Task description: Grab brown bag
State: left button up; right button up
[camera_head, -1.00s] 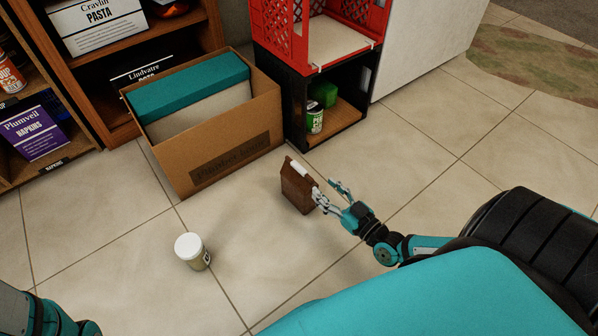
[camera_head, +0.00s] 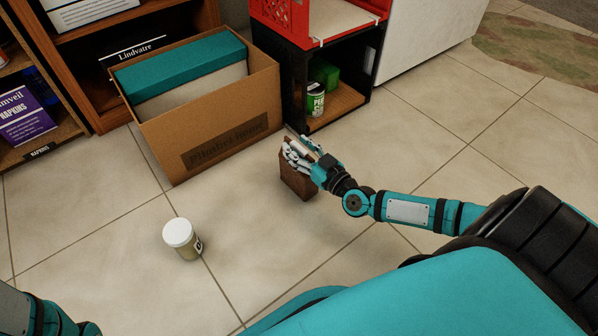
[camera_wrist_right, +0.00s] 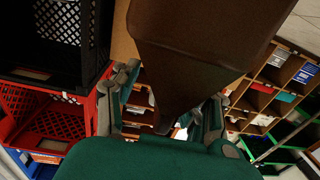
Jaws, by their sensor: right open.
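The brown bag (camera_head: 297,184) stands on the tile floor in front of the cardboard box. My right gripper (camera_head: 300,153) is at the top of the bag, with its fingers over the upper part and hiding some of it. In the right wrist view the bag (camera_wrist_right: 200,45) is large at the upper middle. The open fingers of the right gripper (camera_wrist_right: 165,105) lie to either side of the bag's narrow end. Whether they touch it is unclear. Of my left arm only a part shows at the lower left, and its gripper is out of view.
A cardboard box (camera_head: 215,135) with a teal-topped item stands behind the bag. A black crate (camera_head: 295,90) under a red crate (camera_head: 275,12) is behind. A white-lidded jar (camera_head: 181,236) stands at the front left. The floor right of the bag is clear.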

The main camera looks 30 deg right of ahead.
grip_shut()
dwell(0.3)
jog(key=shift+r, duration=0.15)
